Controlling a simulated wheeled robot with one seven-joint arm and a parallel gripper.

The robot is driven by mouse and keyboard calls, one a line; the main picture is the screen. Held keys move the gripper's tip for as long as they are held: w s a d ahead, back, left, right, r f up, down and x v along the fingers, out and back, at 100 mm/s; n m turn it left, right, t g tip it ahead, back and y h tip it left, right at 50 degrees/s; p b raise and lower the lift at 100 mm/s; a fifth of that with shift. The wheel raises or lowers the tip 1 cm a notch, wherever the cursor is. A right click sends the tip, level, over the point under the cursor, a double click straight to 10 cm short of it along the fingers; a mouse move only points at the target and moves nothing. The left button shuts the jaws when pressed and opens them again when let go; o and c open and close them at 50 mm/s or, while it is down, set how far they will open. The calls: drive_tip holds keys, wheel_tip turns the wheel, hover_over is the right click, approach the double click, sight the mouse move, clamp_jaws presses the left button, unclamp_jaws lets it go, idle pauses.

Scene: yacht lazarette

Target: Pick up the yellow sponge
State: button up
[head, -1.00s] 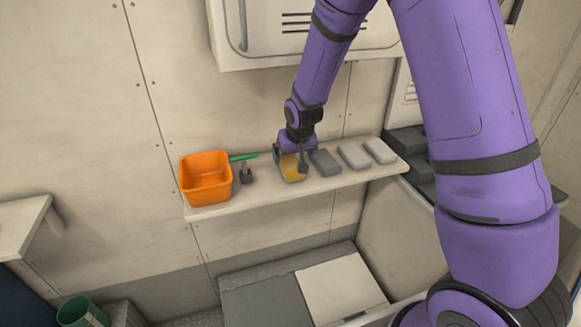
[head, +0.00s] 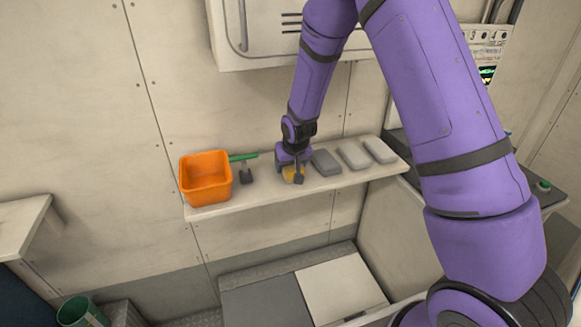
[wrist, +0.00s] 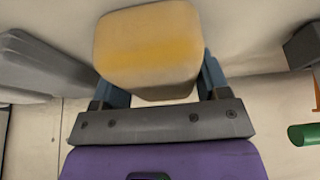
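The yellow sponge (head: 293,175) is on the wall shelf, partly hidden by my gripper (head: 295,168). In the wrist view the sponge (wrist: 150,45) is large, pale yellow and close to the camera. My gripper (wrist: 160,85) reaches it with its two blue-grey fingers apart, one by each side of the sponge. The sponge covers the fingertips, so I cannot tell whether the fingers press on it or only stand around it. The sponge shows no clear lift off the shelf.
A wall cabinet (head: 262,48) hangs above.

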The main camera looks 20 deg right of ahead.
drive_tip(key=c, duration=0.3)
drive_tip(key=shift+r, duration=0.1)
drive_tip(key=shift+c, duration=0.2)
drive_tip(key=shift+r, duration=0.55)
drive_tip(key=v, duration=0.2)
drive_tip(key=shift+s+r, duration=0.15)
drive_tip(key=shift+r, duration=0.1)
drive_tip(key=s+r, duration=0.1)
drive_tip(key=s, duration=1.4)
drive_tip(key=shift+r, duration=0.2)
